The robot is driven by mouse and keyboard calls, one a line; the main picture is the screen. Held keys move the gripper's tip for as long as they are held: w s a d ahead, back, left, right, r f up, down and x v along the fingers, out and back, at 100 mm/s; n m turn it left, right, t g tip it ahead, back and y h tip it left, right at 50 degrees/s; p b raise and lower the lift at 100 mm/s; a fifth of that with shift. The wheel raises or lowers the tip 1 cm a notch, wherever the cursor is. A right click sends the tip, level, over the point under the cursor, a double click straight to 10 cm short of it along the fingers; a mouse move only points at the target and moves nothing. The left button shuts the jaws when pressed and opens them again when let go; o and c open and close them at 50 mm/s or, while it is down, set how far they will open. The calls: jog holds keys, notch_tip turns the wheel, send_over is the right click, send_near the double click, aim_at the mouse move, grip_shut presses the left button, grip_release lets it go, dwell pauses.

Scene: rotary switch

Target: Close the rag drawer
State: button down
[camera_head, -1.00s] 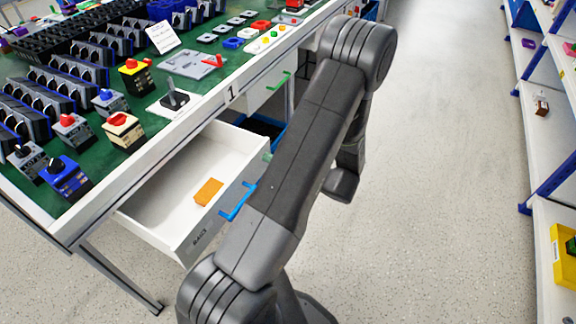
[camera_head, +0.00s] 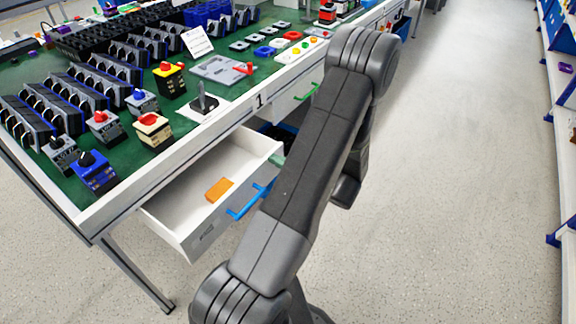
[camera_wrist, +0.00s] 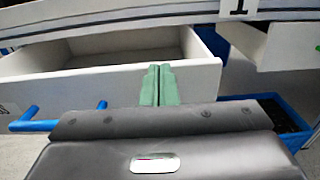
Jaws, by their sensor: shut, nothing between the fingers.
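A white drawer (camera_head: 178,215) with a blue handle (camera_head: 250,200) stands open under the bench. An orange block (camera_head: 218,189) lies inside it. A label on its front is too small to read. In the wrist view, the front panel (camera_wrist: 80,90) crosses the picture, with the blue handle (camera_wrist: 55,120) at left. My gripper (camera_wrist: 158,84) has green fingers shut together, with nothing between them. They are at the right part of the drawer front, overlapping it; contact cannot be told. In the head view, only a bit of green fingertip shows beside my arm.
A blue bin (camera_wrist: 270,110) is under the bench. The green bench top (camera_head: 140,165) holds several switches. Open floor (camera_head: 450,190) lies right, before shelves (camera_head: 562,130).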

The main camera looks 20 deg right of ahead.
jog(key=x, duration=1.2)
jog(key=shift+w+a+b, duration=0.2)
jog(key=shift+b, duration=0.2)
